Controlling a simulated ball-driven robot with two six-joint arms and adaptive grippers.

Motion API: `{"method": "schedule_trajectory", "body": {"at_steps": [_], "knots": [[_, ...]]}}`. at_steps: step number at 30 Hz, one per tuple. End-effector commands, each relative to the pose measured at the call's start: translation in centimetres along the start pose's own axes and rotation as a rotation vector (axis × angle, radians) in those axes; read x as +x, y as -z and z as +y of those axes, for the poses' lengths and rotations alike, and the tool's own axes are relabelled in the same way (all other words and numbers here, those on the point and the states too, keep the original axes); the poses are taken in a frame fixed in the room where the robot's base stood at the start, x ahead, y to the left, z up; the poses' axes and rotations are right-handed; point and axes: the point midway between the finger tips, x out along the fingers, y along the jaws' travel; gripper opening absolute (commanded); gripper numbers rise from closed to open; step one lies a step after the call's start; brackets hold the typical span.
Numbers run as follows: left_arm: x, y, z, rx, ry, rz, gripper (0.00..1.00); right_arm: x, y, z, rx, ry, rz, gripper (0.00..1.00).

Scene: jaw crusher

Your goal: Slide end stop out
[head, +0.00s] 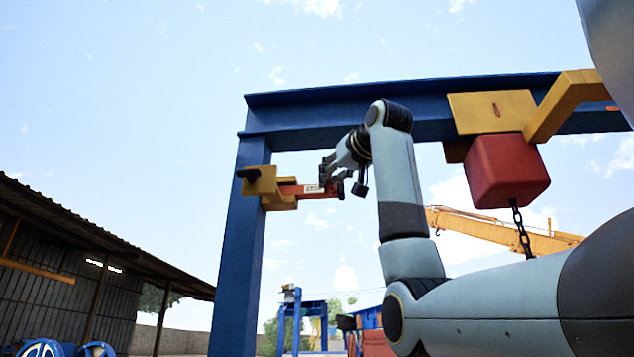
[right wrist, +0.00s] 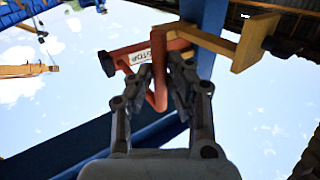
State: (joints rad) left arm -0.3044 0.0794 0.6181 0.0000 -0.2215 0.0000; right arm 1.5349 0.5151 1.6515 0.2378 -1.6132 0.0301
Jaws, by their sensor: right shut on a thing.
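The end stop (head: 291,190) is a red bar with a white label reading "STOP", seen partly inside a yellow bracket (head: 262,186) on the blue upright post. In the right wrist view the end stop (right wrist: 158,98) shows a red handle hanging down, with a dark block at the bar's left end. My right gripper (head: 333,182) is at the bar's right end in the head view. In the right wrist view my right gripper (right wrist: 162,75) has its fingers closed around the red handle. The bar still meets the yellow bracket (right wrist: 246,42). My left gripper is not in view.
A blue gantry beam (head: 330,113) runs across above the arm. A yellow trolley (head: 492,111) with a red block (head: 507,170) and a hanging chain (head: 521,228) is to the right. The blue post (head: 236,270) stands left of my arm. Open sky lies between.

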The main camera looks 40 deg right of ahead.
Motion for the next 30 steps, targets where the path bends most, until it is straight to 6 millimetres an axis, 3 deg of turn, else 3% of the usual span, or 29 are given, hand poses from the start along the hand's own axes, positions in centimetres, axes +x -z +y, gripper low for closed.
{"method": "schedule_trajectory", "body": {"at_steps": [3, 4, 6, 16, 23, 26, 30], "knots": [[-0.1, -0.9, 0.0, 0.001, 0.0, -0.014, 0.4, -0.1, 0.0, 0.1, -0.002, -0.004, -0.001, 0.0], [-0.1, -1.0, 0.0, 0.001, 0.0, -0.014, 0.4, -0.1, 0.0, 0.1, -0.002, -0.004, -0.001, 0.16], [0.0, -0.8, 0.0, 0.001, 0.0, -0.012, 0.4, -0.1, 0.0, 0.1, -0.002, -0.004, -0.001, 0.25], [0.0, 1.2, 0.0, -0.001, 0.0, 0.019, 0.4, 0.0, 0.0, 0.0, -0.001, -0.002, 0.0, 0.25], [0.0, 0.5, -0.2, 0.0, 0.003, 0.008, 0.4, -0.2, 0.1, 0.0, -0.001, -0.001, 0.001, 0.25], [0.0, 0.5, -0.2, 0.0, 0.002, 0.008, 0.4, -1.2, 0.1, 0.0, -0.001, -0.002, 0.002, 0.25], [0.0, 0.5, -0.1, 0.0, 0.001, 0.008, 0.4, -3.9, 0.1, 0.0, -0.003, -0.002, 0.005, 0.25]]}}
